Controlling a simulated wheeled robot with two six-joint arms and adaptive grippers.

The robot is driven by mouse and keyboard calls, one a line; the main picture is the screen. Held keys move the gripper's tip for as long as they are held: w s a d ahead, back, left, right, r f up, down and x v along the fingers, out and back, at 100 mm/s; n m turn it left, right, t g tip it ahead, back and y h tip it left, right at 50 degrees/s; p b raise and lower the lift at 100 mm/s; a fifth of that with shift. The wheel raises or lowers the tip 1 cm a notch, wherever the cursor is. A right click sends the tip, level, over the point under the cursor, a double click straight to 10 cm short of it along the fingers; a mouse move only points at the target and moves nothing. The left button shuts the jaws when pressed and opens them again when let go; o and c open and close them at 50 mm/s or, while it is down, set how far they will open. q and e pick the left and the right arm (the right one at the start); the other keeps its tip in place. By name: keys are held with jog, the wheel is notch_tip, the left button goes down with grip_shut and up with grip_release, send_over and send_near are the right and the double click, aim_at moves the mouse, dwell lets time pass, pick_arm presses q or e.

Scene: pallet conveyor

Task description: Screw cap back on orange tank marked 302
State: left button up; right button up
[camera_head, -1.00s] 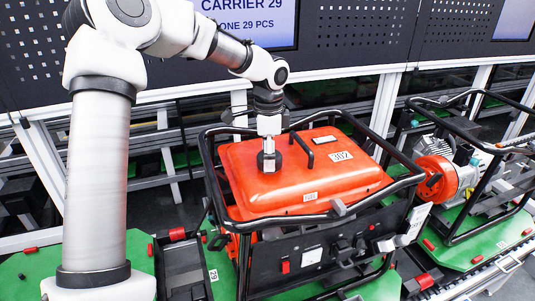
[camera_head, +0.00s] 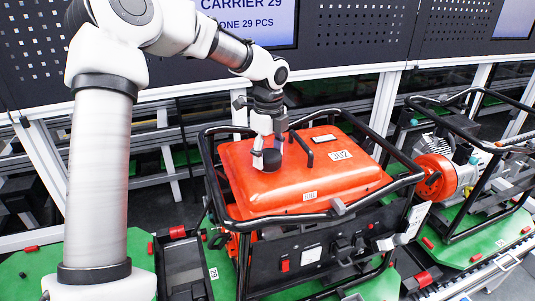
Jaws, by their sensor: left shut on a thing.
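The orange tank (camera_head: 310,183) marked 302 sits in the black frame of a generator at the centre. A dark round cap (camera_head: 271,161) is at the upper left part of the tank top. My left gripper (camera_head: 265,155) points down from above and is shut on the cap. The fingers partly hide the cap, and I cannot tell how it sits on the filler neck. My right gripper is not in view.
The black tube frame (camera_head: 236,222) rises around the tank. A second generator (camera_head: 438,178) with a red round part stands to the right on a green pallet (camera_head: 465,240). Behind are rails and a dark perforated panel (camera_head: 360,35) with a screen (camera_head: 245,15).

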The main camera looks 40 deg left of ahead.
pick_arm(q)
jog(key=m, duration=0.3)
jog(key=shift+w+m, duration=0.1)
jog(key=shift+m, duration=0.7)
jog(key=m, duration=0.2)
jog(key=shift+w+m, duration=0.1)
jog(key=shift+m, duration=0.3)
jog(key=m, duration=0.6)
jog(key=o, duration=1.1)
jog(key=shift+o, duration=0.5)
jog(key=shift+w+f, duration=0.1)
jog(key=shift+w, duration=0.15)
